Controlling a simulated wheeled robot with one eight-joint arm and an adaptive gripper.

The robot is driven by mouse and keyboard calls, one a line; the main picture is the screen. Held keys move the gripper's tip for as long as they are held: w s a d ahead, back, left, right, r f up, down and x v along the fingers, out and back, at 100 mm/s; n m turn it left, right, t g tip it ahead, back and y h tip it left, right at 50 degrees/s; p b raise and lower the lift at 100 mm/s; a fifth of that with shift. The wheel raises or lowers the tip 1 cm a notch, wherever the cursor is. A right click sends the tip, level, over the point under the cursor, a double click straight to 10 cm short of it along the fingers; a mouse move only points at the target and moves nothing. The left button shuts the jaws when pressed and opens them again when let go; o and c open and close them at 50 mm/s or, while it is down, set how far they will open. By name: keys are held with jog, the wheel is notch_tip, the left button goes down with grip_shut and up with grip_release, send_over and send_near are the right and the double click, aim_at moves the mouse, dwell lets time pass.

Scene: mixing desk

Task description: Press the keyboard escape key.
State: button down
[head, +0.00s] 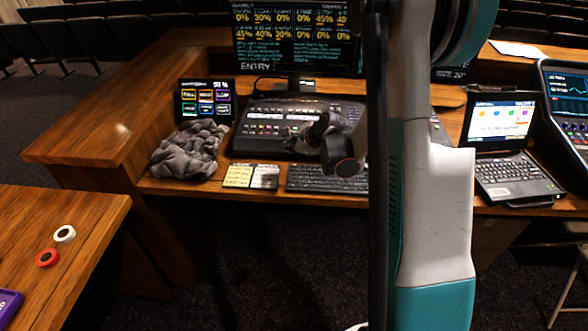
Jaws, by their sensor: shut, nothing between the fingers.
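A black keyboard (325,179) lies at the front edge of the wooden desk in the head view. Its right end is hidden behind my arm. The escape key is at its far left corner, too small to make out clearly. My gripper (298,141) is a small dark shape in front of the mixing console, just beyond the keyboard's left part in the picture. It looks shut and empty. Its fingertips are hard to tell from the dark console, and its height above the desk cannot be told.
A lighting console (262,132) stands behind the keyboard. Yellow and white notes (238,176) lie left of it, beside a crumpled grey cloth (190,150) and a small screen (206,98). A laptop (508,175) stands at right. Tape rolls (47,258) lie on the near-left table.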

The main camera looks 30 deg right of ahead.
jog(key=b, duration=0.3)
send_over(292, 167)
jog(key=shift+s+f, duration=0.1)
jog(key=shift+f, duration=2)
jog(key=shift+f+b, duration=0.35)
jog(key=shift+f, duration=0.05)
jog(key=shift+f+b, duration=0.3)
jog(key=shift+r, duration=0.1)
jog(key=shift+r+p, duration=0.4)
jog(key=shift+r, duration=0.25)
jog(key=shift+r+p, duration=1.55)
jog(key=shift+r, duration=0.95)
